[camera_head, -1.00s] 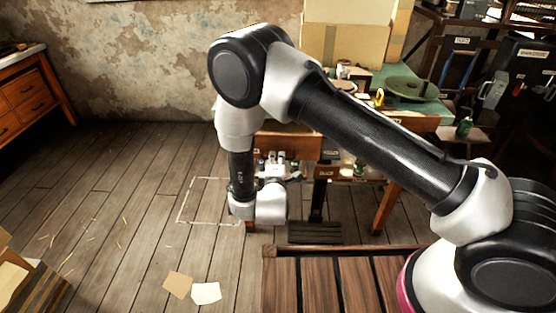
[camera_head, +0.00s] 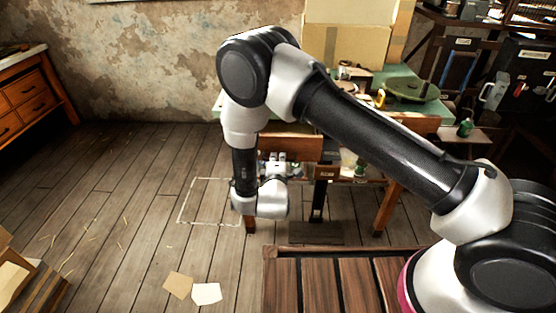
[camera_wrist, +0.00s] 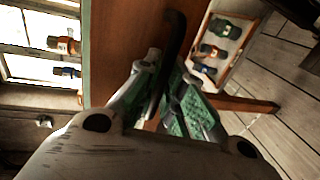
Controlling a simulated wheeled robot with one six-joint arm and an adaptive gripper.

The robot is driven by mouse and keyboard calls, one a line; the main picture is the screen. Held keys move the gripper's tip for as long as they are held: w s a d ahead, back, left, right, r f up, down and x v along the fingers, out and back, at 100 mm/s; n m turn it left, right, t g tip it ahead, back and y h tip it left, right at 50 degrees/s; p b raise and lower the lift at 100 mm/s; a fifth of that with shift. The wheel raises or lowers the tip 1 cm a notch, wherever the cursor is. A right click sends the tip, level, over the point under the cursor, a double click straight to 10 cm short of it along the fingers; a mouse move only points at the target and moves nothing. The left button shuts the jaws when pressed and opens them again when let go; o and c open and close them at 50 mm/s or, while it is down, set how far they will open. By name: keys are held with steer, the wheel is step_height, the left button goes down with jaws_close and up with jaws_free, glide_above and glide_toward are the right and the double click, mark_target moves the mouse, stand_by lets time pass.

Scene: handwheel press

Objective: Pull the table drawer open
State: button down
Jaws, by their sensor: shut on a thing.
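The table (camera_head: 405,72) has a green top and wooden legs and stands behind my arm. Its wooden drawer front (camera_head: 302,149) shows below the top, partly covered by my arm; how far it stands out is hard to tell. In the wrist view the brown drawer front (camera_wrist: 118,38) fills the upper middle, with a dark curved handle (camera_wrist: 173,38) on it. My gripper (camera_wrist: 168,88) has green-padded fingers, shut on the handle, one finger on each side. In the head view my gripper (camera_head: 280,165) is at the drawer front, its fingertips small and partly hidden.
A table leg (camera_head: 388,208) stands to the right. Cardboard boxes (camera_head: 347,45) and a green round plate (camera_head: 410,90) are on the table. The floor at left is mostly clear.

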steer(key=f+v, duration=0.1)
steer(key=v, duration=0.6)
steer(key=shift+s+f, duration=0.25)
steer(key=shift+f, duration=0.05)
steer(key=c, duration=1.5)
jaws_free()
steer(key=shift+r, duration=0.2)
